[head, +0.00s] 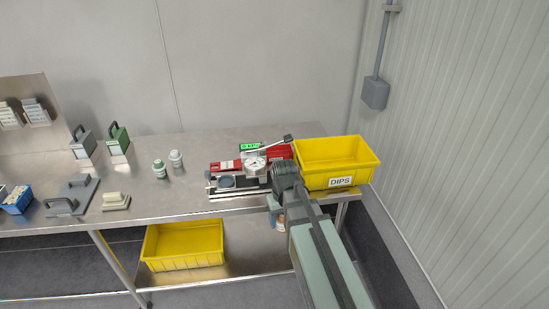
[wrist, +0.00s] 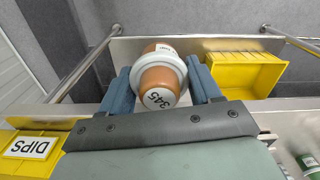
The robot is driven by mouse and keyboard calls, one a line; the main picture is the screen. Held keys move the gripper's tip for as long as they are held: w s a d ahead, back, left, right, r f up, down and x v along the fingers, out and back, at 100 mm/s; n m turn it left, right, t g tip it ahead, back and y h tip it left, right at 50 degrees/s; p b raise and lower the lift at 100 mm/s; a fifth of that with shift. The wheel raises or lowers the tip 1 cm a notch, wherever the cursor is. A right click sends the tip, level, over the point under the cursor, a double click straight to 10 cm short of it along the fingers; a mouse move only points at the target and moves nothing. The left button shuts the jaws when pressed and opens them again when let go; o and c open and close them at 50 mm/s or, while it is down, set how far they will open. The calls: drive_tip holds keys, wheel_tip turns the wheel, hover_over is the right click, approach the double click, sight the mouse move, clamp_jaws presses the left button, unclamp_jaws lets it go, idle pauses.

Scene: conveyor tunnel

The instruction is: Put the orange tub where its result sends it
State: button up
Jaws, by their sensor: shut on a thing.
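My gripper (wrist: 158,80) is shut on the orange tub (wrist: 157,78), with one blue finger on each side. The tub has a white collar and a white label whose marks look like "345". In the head view my arm covers most of the tub, and it hangs past the table's front edge. A yellow bin marked DIPS (head: 335,160) stands on the table's right end. Another yellow bin (head: 185,243) sits on the lower shelf. A red and black instrument (head: 245,170) with a dial and a small lit green display (head: 250,147) stands left of the DIPS bin.
The steel table (head: 205,150) also holds two small capped bottles (head: 168,164), a flat grey plate with a handle (head: 74,195), a cream block (head: 116,201), two handled blocks and a blue box (head: 17,200). A corrugated wall stands on the right. The lower shelf is bare between its bin and my arm.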

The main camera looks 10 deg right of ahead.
drive_tip(key=s+d+m, duration=0.2)
drive_tip(key=d, duration=0.1)
drive_tip(key=w+a+r+n, duration=0.2)
drive_tip(key=w+a, duration=0.2)
drive_tip(key=a, duration=0.6)
drive_tip(key=w+a+r+n, duration=0.3)
drive_tip(key=w+a, duration=0.1)
drive_tip(key=a, duration=0.7)
drive_tip(key=w+d+r, duration=0.1)
drive_tip(key=w+r, duration=0.3)
drive_tip(key=w, duration=0.5)
drive_tip(key=w+d+r+n, duration=0.15)
drive_tip(key=w+r, duration=0.25)
drive_tip(key=w, duration=0.6)
drive_tip(key=w+d+r, duration=0.2)
drive_tip(key=w+r, duration=0.2)
drive_tip(key=w, duration=0.5)
drive_tip(key=m, duration=0.3)
approach(274, 148)
drive_tip(key=s+r, duration=0.3)
drive_tip(key=s, duration=0.1)
drive_tip(key=f, duration=1)
drive_tip(key=shift+w+a, duration=0.2)
drive_tip(key=shift+f, duration=0.15)
